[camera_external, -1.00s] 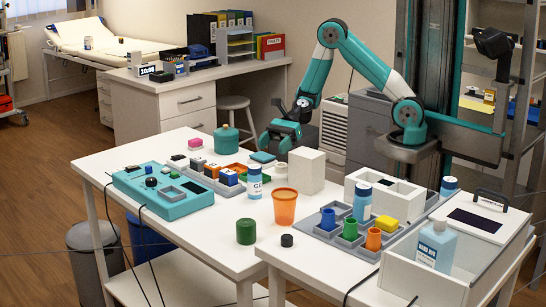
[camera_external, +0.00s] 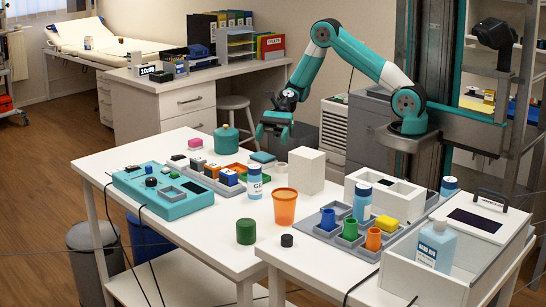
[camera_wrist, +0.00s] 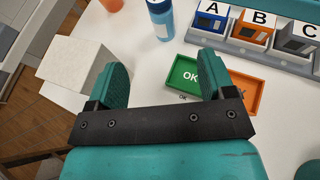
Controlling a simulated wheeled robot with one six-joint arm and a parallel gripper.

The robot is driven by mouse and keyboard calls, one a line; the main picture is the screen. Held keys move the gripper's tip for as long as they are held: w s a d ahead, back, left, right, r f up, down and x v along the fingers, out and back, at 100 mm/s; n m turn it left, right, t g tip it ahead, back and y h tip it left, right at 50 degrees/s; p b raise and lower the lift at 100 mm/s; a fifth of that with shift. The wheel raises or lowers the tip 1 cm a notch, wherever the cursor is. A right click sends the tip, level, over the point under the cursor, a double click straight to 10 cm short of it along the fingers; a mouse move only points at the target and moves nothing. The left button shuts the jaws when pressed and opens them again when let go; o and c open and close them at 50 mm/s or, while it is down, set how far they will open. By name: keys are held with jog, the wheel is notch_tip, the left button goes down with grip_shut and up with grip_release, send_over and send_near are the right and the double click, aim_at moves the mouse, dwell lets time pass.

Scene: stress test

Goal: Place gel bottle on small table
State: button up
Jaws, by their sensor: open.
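A bottle with a blue cap and a white and blue label (camera_external: 254,182) stands upright on the left white table (camera_external: 215,245). The top of the wrist view shows a blue and white bottle (camera_wrist: 161,20), cut off by the edge. I cannot read which label says gel. A second white table (camera_external: 295,262) is at front right. My gripper (camera_external: 273,133) is open and empty, above the far side of the left table; its two fingers (camera_wrist: 163,72) are spread apart.
A white block (camera_external: 306,171) and an orange cup (camera_external: 285,207) stand near the labelled bottle. Lettered cubes sit in a grey rack (camera_wrist: 268,40). Green (camera_wrist: 185,75) and orange trays lie beyond my fingers. A teal panel (camera_external: 165,195) fills the table's left.

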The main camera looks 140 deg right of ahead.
send_near(255, 174)
jog(key=shift+w+f+p, duration=0.3)
jog(key=shift+w+f, duration=0.55)
jog(key=shift+f, duration=0.25)
jog(key=p+x, duration=0.1)
jog(key=x, duration=0.5)
jog(key=shift+w+f, duration=0.15)
jog(key=shift+f, duration=0.15)
jog(key=c, duration=1.1)
jog(key=shift+c, duration=0.2)
jog(key=shift+r, duration=0.15)
